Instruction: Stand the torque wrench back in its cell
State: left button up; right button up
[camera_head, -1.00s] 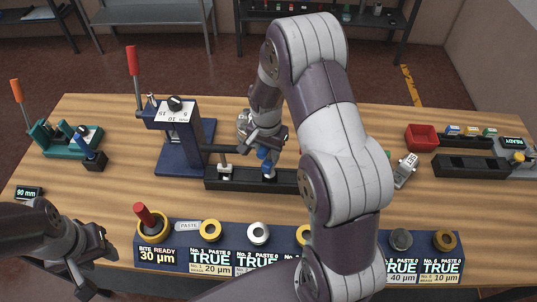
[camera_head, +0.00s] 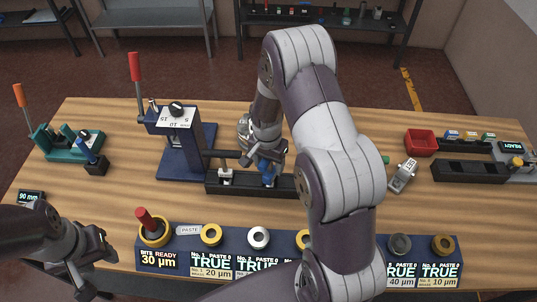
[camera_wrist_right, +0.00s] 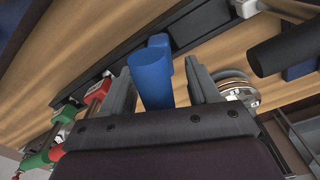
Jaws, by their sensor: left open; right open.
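A blue upright handle (camera_head: 268,178) stands at the black rack (camera_head: 242,190) in the middle of the bench; I take it for the torque wrench, though its lower part is hidden. My right gripper (camera_head: 266,160) is over it. In the right wrist view the blue handle (camera_wrist_right: 152,72) lies between the two fingers of the right gripper (camera_wrist_right: 163,85), which is open around it. I cannot tell whether a finger touches it. My left gripper (camera_head: 92,262) is open and empty near the front left edge of the bench.
A dark blue press (camera_head: 180,150) with a red lever stands left of the rack. A labelled row of rings (camera_head: 200,245) runs along the front edge. A red bin (camera_head: 420,142) and a black tray (camera_head: 470,172) are at right. My right arm hides the bench centre right.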

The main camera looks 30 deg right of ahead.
jog(key=r+b, duration=0.1)
jog(key=r, duration=0.2)
jog(key=r+b, duration=0.1)
jog(key=r, duration=0.3)
jog(key=r+b, duration=0.1)
jog(key=r, duration=0.3)
jog(key=shift+s+a+r, duration=0.1)
jog(key=shift+a+r, duration=0.1)
jog(key=shift+a, duration=0.05)
jog(key=s+a+f+n+b, duration=0.2)
jog(key=s+a+n, duration=0.1)
jog(key=s+n, duration=0.2)
jog(key=s+a+f+n+t+b, duration=0.1)
jog(key=s+a+f+n+b, duration=0.1)
jog(key=s+n, duration=0.4)
jog(key=shift+s+a+f, duration=0.8)
jog(key=shift+s+a, duration=0.2)
jog(key=shift+a, duration=0.05)
